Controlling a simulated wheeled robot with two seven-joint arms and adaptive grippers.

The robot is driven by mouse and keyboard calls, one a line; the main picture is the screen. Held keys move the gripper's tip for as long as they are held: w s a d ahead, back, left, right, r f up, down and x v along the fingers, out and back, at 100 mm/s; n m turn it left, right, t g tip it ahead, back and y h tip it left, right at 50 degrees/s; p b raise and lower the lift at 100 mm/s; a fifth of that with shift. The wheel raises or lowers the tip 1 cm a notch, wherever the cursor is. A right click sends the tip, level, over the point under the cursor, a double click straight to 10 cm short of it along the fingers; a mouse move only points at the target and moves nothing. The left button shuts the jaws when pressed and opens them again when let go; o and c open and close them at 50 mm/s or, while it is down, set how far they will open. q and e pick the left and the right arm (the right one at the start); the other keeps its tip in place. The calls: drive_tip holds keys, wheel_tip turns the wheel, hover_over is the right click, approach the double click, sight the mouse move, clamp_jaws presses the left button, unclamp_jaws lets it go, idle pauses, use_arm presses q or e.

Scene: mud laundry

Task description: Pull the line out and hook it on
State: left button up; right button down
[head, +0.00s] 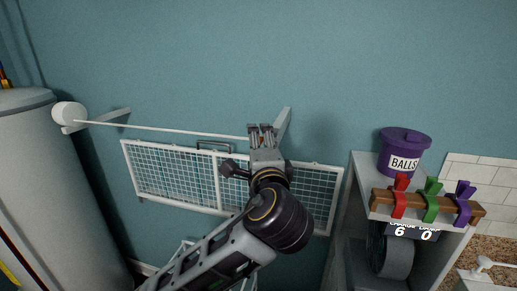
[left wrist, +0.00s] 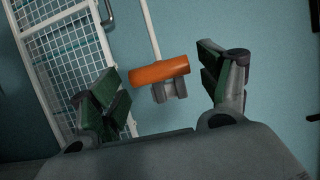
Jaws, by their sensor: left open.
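A white line (head: 165,129) runs out from a round white reel (head: 68,114) at the left towards the wall bracket (head: 285,122) at the right. In the left wrist view the line (left wrist: 150,30) ends at an orange bar (left wrist: 158,71). A grey two-pronged piece (left wrist: 170,91) shows right at the bar; whether the bar sits in it I cannot tell. My left gripper (head: 262,128) is at the bracket and hides the line's end in the head view. Its fingers are open on either side of the bar, apart from it. My right gripper is not in view.
A white mesh rack (head: 165,172) hangs on the wall below the line. A grey tank (head: 40,180) stands at the left. At the right, a shelf unit (head: 350,205) carries a purple bucket (head: 403,152) and a peg board (head: 385,198) with coloured clips.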

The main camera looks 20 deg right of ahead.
use_arm(q)
drive_tip(key=s+a, duration=0.1)
drive_tip(key=s, duration=1.1)
drive_tip(key=shift+a, duration=0.4)
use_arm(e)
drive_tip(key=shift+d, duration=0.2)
use_arm(q)
drive_tip(key=shift+w, duration=0.1)
